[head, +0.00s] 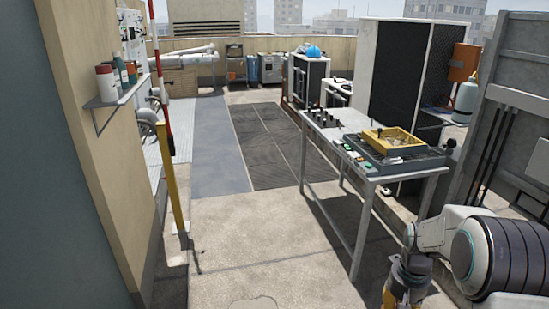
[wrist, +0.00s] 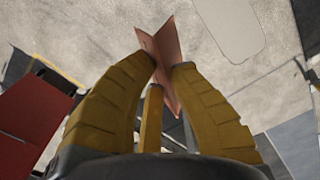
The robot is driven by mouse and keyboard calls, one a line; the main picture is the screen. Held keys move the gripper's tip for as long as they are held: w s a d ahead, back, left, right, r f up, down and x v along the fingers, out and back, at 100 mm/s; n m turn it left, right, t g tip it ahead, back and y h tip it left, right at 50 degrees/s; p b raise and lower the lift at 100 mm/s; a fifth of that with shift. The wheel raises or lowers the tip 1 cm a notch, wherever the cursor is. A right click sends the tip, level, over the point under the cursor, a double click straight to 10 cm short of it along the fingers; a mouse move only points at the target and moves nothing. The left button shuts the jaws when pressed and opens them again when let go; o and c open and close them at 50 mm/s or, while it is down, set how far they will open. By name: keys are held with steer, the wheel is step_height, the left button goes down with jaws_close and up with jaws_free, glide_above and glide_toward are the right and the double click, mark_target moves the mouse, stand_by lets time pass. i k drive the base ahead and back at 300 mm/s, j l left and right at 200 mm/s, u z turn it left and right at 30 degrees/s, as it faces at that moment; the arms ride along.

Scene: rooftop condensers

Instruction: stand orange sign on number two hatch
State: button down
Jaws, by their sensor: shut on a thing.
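My gripper (wrist: 166,70) is shut on a folded orange-red sign (wrist: 169,43) in the wrist view. The sign's two panels meet at a crease and stick out past the yellow fingertips, above pale concrete. Its lower part is partly hidden by the fingers. In the head view only part of my gripper (head: 404,285) shows at the bottom right, cut by the frame edge, and I cannot make out the sign there. A faint rounded outline (head: 254,301) lies on the floor at the bottom of the head view. No hatch number is legible.
A metal table (head: 325,205) on the right carries a yellow-rimmed tray (head: 372,135). Condenser cabinets (head: 397,60) stand behind it. A wall shelf (head: 115,100) holds bottles on the left, near a yellow post (head: 170,180). Dark floor panels (head: 275,150) lie ahead; the concrete between is open.

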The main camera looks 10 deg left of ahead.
mark_target(153, 157)
steer(key=i+j+u, duration=0.15)
steer(key=i+u, duration=0.25)
steer(key=i+j+u, duration=0.15)
steer(key=u, duration=0.3)
steer(key=i, duration=3.65)
steer(key=i+j+z, duration=0.1)
steer(key=i, duration=0.65)
steer(key=i+u, duration=0.1)
steer(key=i, duration=0.65)
steer(key=i+l, duration=0.1)
steer(key=i, duration=0.65)
steer(key=i+j+u, duration=0.1)
steer(key=i+u, duration=0.15)
steer(key=i, duration=0.5)
steer(key=i+l+u, duration=0.1)
steer(key=i+u, duration=0.2)
steer(key=i, duration=1.5)
steer(key=i+z, duration=0.15)
steer(key=z, duration=0.2)
steer(key=i+z, duration=0.15)
steer(key=z, duration=0.15)
steer(key=i+j+z, duration=0.15)
steer(key=z, duration=0.2)
